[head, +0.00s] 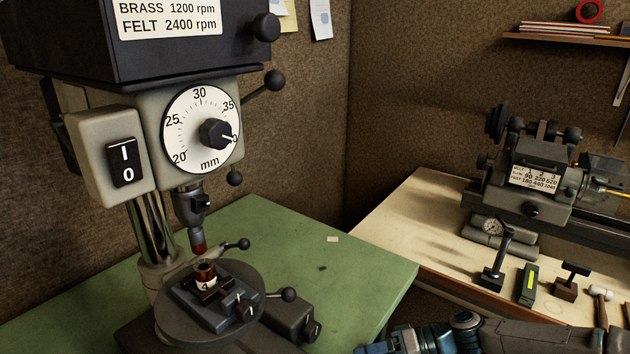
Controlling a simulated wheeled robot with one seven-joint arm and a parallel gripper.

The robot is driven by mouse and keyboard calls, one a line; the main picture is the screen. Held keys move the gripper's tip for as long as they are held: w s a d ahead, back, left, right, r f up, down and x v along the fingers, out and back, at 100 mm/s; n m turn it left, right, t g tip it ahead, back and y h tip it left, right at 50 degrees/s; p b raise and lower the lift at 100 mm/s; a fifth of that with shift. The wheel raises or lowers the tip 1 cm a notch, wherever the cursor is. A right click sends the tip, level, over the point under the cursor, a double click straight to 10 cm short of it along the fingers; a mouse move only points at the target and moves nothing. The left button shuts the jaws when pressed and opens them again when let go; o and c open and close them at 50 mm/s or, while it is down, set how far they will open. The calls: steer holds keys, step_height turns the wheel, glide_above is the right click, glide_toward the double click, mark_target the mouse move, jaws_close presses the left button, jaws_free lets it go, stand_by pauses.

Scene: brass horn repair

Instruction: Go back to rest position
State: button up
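My arm (466,333) lies along the bottom edge at the lower right, in front of the benches. Its blue-grey end reaches left and is cut off by the frame edge. The fingers of my gripper do not show, so whether they hold anything is hidden. The arm appears apart from the drill press (119,157) at left.
The drill press has a dial, a switch and levers. Its round table (180,327) carries a vise (240,306) with a small copper-coloured piece (206,273). The green bench (350,272) is mostly clear. A lathe (540,180) and small tools stand on the right bench.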

steer(key=s+d+f+g+h, duration=0.2)
steer(key=s+g+h, duration=0.2)
steer(key=s+h, duration=0.4)
steer(key=s+r+m+t+h, duration=0.1)
steer(key=s+r+t+h, duration=0.1)
steer(key=r, duration=0.8)
steer(key=s+r+m+t+h, duration=0.2)
steer(key=s+r+t+h, duration=0.1)
steer(key=r, duration=0.7)
steer(key=shift+r+m+t+h, duration=0.3)
steer(key=shift+t+h, duration=0.1)
steer(key=shift+t, duration=0.4)
steer(key=shift+a, duration=0.1)
steer(key=shift+c, duration=0.3)
